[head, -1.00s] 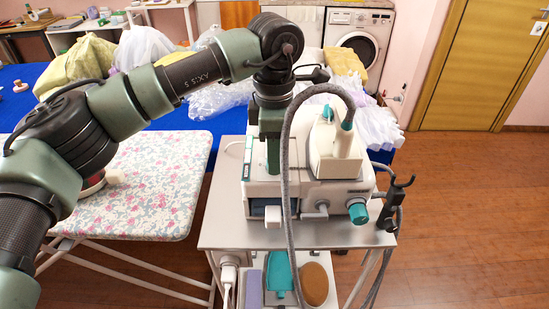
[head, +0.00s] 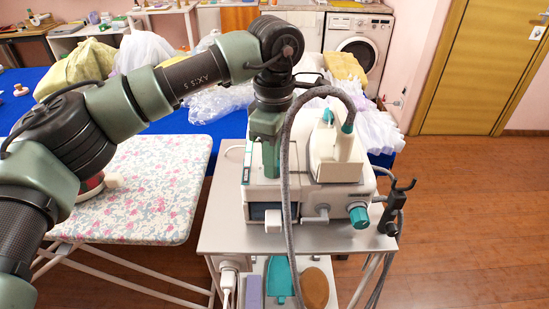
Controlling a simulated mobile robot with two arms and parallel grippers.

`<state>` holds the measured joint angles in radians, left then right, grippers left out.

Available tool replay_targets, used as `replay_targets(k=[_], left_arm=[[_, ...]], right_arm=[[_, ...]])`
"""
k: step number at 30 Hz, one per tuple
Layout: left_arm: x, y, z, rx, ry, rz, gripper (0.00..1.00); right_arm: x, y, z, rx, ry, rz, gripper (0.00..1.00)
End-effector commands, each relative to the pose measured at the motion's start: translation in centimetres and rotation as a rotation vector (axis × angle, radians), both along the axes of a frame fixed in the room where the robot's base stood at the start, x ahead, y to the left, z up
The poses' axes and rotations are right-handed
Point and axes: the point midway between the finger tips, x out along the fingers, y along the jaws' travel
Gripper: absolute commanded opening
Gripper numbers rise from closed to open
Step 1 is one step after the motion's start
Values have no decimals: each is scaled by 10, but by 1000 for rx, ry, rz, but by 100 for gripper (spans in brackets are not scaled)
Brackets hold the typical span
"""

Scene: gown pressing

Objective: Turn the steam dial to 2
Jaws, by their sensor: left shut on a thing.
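The white steam station (head: 330,191) stands on a grey trolley. My left gripper (head: 271,176) points straight down onto the left part of the station's top. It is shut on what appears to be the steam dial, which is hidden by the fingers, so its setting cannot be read. A teal knob (head: 359,215) sits on the station's front right, apart from the gripper. My right gripper is not in view.
A grey hose (head: 286,150) arches up close to the gripper. The iron (head: 338,155) rests on the station's top right. The trolley's top (head: 325,240) has a bare front strip. A floral ironing board (head: 150,205) stands left.

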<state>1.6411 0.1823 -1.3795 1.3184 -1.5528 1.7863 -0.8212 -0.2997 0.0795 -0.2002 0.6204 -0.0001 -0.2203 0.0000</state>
Motion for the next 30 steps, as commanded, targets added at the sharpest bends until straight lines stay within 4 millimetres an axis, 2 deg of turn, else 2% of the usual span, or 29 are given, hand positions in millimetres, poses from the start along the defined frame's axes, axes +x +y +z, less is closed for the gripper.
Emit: replay_targets(k=[4, 5, 7, 16, 19, 30], left_arm=[[2, 0, 4, -4, -8, 4, 0], [2, 0, 4, -4, -8, 5, 31], [2, 0, 3, -3, -7, 5, 50], [1, 0, 2, -2, -4, 3, 50], [1, 0, 7, -2, -5, 3, 50], [2, 0, 65, -3, -6, 4, 50]], right_arm=[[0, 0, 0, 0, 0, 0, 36], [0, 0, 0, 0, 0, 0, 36], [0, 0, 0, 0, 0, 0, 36], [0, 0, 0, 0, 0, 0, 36], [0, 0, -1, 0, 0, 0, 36], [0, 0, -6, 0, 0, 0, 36]])
